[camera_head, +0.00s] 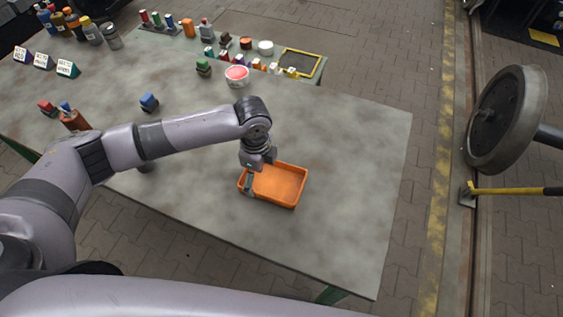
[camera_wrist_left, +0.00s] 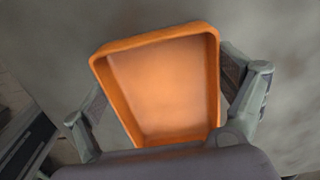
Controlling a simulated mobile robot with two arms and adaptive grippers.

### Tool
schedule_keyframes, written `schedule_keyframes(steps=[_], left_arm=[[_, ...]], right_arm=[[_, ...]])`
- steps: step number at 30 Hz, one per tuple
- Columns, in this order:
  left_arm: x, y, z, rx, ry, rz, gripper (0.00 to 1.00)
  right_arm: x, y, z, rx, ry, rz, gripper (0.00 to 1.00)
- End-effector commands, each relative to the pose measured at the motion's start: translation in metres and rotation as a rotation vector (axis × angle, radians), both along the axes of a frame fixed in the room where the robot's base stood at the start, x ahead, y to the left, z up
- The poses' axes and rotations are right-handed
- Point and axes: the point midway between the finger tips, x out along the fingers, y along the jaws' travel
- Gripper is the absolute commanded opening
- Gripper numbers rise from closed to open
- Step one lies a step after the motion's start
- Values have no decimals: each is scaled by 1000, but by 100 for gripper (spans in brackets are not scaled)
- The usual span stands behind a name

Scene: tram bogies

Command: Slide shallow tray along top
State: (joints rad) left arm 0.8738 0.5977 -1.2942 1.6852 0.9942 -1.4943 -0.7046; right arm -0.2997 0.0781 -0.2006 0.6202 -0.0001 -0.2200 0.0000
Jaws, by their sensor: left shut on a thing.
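The shallow orange tray (camera_head: 292,203) lies on the grey table top (camera_head: 345,165), towards its front right part. It is empty. My left gripper (camera_head: 250,181) reaches down at the tray's left end and is shut on it. In the left wrist view, the orange tray (camera_wrist_left: 155,42) fills the middle, with one finger of my left gripper (camera_wrist_left: 168,112) on either side of it. The exact contact of the fingers is partly hidden by the gripper body. My right gripper is not in view.
The table is bare around the tray, with its right edge (camera_head: 398,200) some way off. Bottles and small coloured parts line the far side. A wheel (camera_head: 507,118) stands beyond the table.

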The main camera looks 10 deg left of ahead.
Motion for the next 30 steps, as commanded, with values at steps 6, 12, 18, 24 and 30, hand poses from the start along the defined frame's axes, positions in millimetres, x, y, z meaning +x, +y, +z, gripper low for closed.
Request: schedule_keyframes(steps=[6,12,18,24,30], left_arm=[[-12,3,1,2,2,-1,61],[-22,5,2,1,2,0,61],[-31,7,1,1,3,-1,61],[-41,9,1,1,2,0,61],[-51,12,1,0,3,0,61]], right_arm=[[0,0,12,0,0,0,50],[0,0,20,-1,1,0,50],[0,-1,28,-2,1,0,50],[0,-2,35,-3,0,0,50],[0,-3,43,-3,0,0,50]])
